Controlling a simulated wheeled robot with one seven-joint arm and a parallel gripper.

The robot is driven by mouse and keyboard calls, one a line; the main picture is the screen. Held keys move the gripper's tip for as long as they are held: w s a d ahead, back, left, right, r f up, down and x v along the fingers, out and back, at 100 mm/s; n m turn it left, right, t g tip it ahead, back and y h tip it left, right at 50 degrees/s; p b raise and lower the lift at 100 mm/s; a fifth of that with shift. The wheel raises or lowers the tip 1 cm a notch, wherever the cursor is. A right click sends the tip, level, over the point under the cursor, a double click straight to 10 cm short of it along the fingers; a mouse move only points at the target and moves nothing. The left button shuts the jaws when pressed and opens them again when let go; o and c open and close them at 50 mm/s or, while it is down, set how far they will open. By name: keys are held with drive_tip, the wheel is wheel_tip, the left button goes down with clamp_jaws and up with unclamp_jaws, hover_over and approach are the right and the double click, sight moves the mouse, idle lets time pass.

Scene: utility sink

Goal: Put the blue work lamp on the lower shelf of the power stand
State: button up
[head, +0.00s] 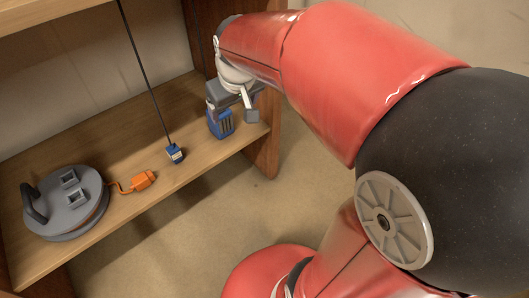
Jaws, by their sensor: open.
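The blue work lamp (220,124) appears as a blue block with dark ribs on its front. It rests on the lower wooden shelf (118,143) near the shelf's right end. My gripper (236,108) is directly over and beside the lamp, with its grey body covering the lamp's top and right side. One finger shows to the right of the lamp and the other is hidden. The gripper is open; whether a finger touches the lamp cannot be told.
A grey cable reel (68,205) with sockets sits at the shelf's left, with an orange plug (143,180) beside it. A blue plug (175,153) is at the lower end of a black cord (143,65). A wooden side panel (265,148) stands at the right.

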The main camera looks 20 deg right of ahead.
drive_tip(key=s+m, duration=0.2)
drive_tip(key=s, duration=1.5)
drive_tip(key=shift+s+d+f+t, duration=0.15)
drive_tip(key=shift+s+d+t, duration=0.1)
drive_tip(key=shift+t, duration=0.15)
